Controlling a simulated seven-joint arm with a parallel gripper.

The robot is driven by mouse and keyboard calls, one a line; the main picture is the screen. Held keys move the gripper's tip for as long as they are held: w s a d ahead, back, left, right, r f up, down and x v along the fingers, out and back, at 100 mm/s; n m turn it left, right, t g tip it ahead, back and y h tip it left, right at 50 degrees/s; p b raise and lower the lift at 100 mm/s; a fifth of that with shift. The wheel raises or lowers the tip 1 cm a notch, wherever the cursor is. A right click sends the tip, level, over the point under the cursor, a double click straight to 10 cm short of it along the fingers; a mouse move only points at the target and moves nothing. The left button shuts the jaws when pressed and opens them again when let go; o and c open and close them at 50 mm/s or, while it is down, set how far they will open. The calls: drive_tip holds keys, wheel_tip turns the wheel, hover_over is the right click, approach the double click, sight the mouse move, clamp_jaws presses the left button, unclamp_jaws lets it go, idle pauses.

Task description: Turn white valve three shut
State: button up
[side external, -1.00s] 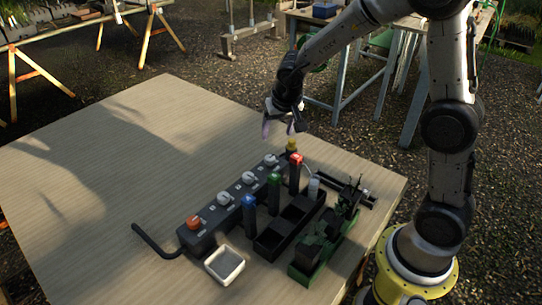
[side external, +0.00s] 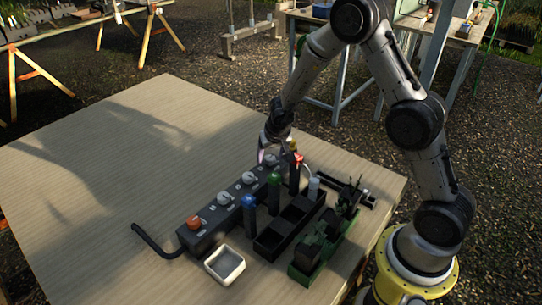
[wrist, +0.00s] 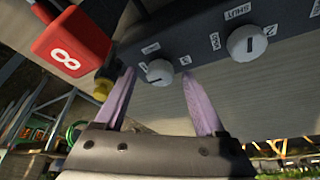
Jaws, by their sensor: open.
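The dark valve block (side external: 212,233) lies along the table with a row of knobs: an orange one (side external: 194,222) at its near end and white ones beyond. The farthest white knob (side external: 270,160) is right under my gripper (side external: 271,151). In the wrist view this knob (wrist: 160,72) sits between the tips of my open gripper (wrist: 158,78), with no clear contact on either side. Its dark mark runs roughly sideways; its number is too small to read. The neighbouring white knob (wrist: 247,43), numbered 2, has an upright mark, and a SHUT label is printed beside it.
Posts with red (side external: 297,158), green (side external: 274,180) and blue (side external: 249,201) caps stand close beside the block. The red cap (wrist: 72,41) is near my left finger in the wrist view. A black tray (side external: 268,248) and white dish (side external: 225,265) are nearer. The table's left is clear.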

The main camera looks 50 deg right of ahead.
drive_tip(key=shift+f, duration=0.15)
drive_tip(key=shift+c, duration=0.2)
clamp_jaws()
